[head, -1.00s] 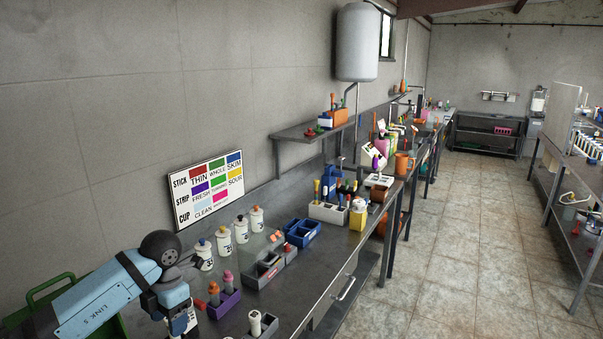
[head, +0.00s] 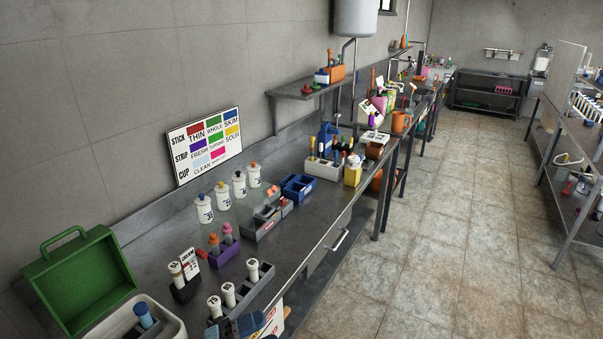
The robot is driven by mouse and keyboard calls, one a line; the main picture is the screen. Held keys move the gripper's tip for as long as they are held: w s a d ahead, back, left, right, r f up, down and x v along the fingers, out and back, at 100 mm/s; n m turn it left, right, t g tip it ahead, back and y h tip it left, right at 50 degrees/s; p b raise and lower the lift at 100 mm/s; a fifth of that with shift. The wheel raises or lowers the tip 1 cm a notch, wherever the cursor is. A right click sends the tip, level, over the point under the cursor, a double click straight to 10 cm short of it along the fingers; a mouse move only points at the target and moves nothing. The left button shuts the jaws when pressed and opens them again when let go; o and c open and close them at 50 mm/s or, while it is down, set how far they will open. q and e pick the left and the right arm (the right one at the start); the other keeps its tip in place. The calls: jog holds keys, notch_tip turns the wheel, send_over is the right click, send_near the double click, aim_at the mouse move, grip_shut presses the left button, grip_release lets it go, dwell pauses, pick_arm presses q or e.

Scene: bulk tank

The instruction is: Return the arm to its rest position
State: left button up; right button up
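No gripper of mine can be made out in the head view. A dark and blue shape (head: 249,323) is cut off by the bottom edge, in front of the bench; I cannot tell what it is. The long grey bench (head: 300,238) runs from the lower left to the back. On its near part stand a dark holder (head: 184,291) with a white bottle and a small card, a purple holder (head: 226,249) with pink- and orange-topped bottles, and a grey rack (head: 262,283) with several white bottles.
An open green case (head: 82,282) and a white container (head: 125,322) stand at the lower left. Several white bottles (head: 222,195) line the wall below a colour chart (head: 205,145). The tiled floor (head: 440,240) to the right is clear. Another bench (head: 575,200) stands at the right edge.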

pick_arm(q)
jog(key=s+a+f+n+t+y, duration=0.2)
jog(key=a+f+n+t+y, duration=0.3)
jog(key=n, duration=0.5)
jog(key=s+a+f+n+t+y, duration=0.2)
jog(key=a+f+n+t+y, duration=0.15)
jog(key=n+y, duration=0.45)
jog(key=s+a+f+n+g+y, duration=0.2)
jog(key=s+f+n, duration=0.2)
jog(key=s+f, duration=0.1)
jog(key=s+a+f+n+g+y+p, duration=0.1)
jog(key=s+f+n+g, duration=0.2)
jog(key=s+f, duration=0.3)
jog(key=shift+a+f+n+y, duration=0.15)
jog(key=shift+a+n+y, duration=0.25)
jog(key=shift+n, duration=0.2)
